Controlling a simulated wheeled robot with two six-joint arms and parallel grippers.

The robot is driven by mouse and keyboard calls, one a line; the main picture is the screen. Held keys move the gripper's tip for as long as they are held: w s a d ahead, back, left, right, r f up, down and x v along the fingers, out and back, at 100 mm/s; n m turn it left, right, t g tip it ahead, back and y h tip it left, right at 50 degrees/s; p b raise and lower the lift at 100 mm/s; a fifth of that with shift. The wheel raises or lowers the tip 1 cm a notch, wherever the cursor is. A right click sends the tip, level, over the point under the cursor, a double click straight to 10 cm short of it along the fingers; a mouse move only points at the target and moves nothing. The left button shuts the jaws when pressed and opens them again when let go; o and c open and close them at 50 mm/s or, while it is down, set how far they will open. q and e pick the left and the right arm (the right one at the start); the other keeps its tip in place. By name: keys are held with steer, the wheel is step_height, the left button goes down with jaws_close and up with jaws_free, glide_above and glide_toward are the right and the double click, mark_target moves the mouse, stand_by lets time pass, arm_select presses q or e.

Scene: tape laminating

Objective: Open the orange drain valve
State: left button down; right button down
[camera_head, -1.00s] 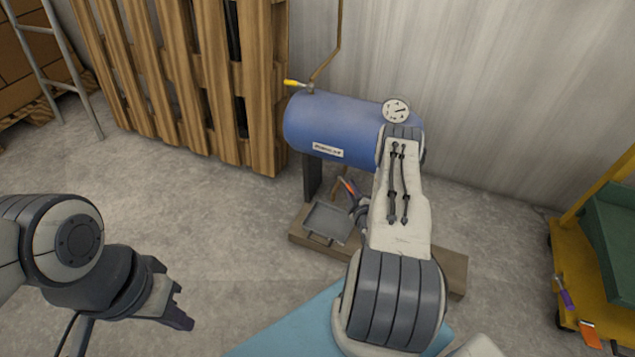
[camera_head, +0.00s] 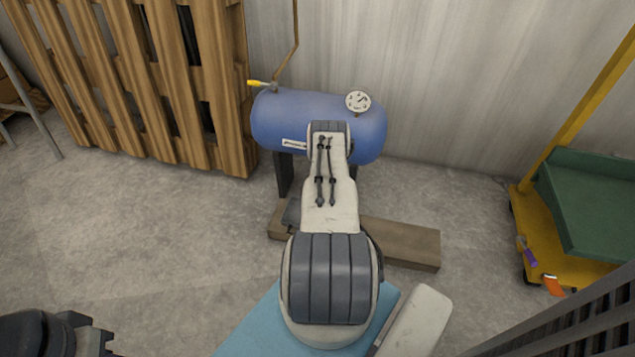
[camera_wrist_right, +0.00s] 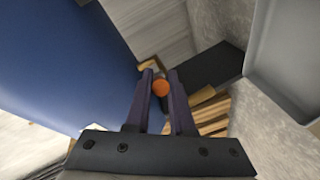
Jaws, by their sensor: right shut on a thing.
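The blue tank (camera_head: 275,120) lies on its side on dark legs by the wall, with a round gauge on top. The orange drain valve (camera_wrist_right: 161,88) shows in the right wrist view as a round orange end under the tank, between my right fingertips. My right gripper (camera_wrist_right: 158,82) is shut on it. In the head view my right arm hides the valve and the right gripper. My left gripper (camera_head: 105,345) is at the bottom left corner, far from the tank and partly cut off, so its opening does not show.
A grey tray (camera_wrist_right: 285,55) is close beside the right gripper. A wooden beam (camera_head: 400,242) lies under the tank. A yellow-handled lever (camera_head: 258,83) is on top. A wooden pallet (camera_head: 160,90) leans at left; a yellow cart (camera_head: 525,205) stands at right.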

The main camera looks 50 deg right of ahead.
steer(key=c, duration=0.8)
jaws_free()
steer(key=shift+s+f, duration=0.1)
steer(key=shift+s+a+r+p, duration=0.2)
steer(key=shift+a+r+p, duration=0.05)
steer(key=shift+a+p, duration=0.1)
steer(key=shift+p+v, duration=1.95)
steer(key=shift+v, duration=2.8)
